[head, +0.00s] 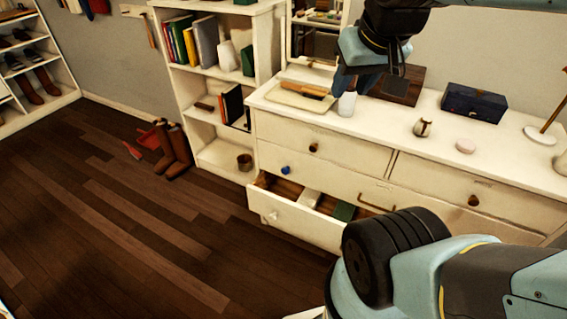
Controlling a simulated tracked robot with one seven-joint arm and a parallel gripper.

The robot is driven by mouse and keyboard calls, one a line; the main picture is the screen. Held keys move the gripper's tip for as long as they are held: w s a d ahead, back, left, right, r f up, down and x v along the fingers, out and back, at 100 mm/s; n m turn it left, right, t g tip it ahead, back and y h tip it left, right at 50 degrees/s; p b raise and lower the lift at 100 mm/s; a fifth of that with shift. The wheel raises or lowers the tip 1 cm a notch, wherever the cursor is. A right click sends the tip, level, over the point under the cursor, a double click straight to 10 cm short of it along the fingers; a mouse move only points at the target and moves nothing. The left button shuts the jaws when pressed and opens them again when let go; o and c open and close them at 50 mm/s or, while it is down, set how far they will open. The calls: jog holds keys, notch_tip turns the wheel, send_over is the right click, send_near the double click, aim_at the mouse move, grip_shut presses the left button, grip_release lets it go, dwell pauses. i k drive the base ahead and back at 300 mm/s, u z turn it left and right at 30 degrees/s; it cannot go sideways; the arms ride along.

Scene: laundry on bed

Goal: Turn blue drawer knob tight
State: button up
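The small round blue knob (285,170) is on the left part of the middle drawer (330,187) of the white dresser. That drawer looks closed. My gripper (378,86) is above the dresser top, up and to the right of the knob and well apart from it. Nothing touches the knob. The gripper is seen from the side, and I cannot tell whether its fingers are open or shut. Whether the knob is loose or tight does not show.
The lower drawer (292,219) stands open below the knob. A white bottle (347,104), blue box (474,102) and small jar (422,127) stand on the dresser top. A bookshelf (218,84) is to the left. Boots (173,150) stand on the floor; floor left of the dresser is mostly clear.

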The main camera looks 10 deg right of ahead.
aim_at(285, 171)
jog(key=z, duration=1.05)
jog(key=i, duration=0.1)
jog(key=u, duration=2.65)
jog(key=k, duration=1.2)
jog(key=z, duration=0.55)
jog(key=i, duration=1)
jog(key=z, duration=0.1)
